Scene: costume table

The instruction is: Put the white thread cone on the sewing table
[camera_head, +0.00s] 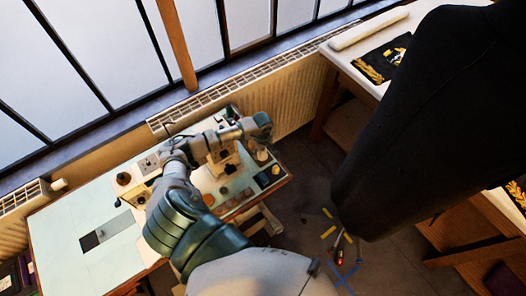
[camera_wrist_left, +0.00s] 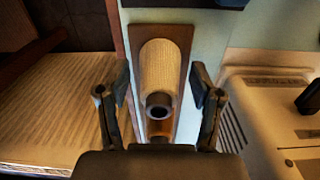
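In the left wrist view, the white thread cone (camera_wrist_left: 160,68) shows cream-coloured and ribbed, with a dark round opening at its near end. It is at a narrow wooden holder (camera_wrist_left: 182,42) close to the edge of the pale green sewing table (camera_wrist_left: 209,40). My left gripper (camera_wrist_left: 160,75) is open, one finger on each side of the cone in the picture. I cannot tell whether either finger touches it. In the head view my left arm reaches over the sewing table (camera_head: 60,235). I cannot make out the cone there. My right gripper is not in view.
A white machine (camera_wrist_left: 262,110) stands right of the holder in the wrist view, a ribbed radiator (camera_wrist_left: 50,110) left. In the head view, small round items (camera_head: 225,190) lie on the table. A large black shape (camera_head: 430,120) covers the right side. Yellow-handled tools (camera_head: 328,232) lie on the floor.

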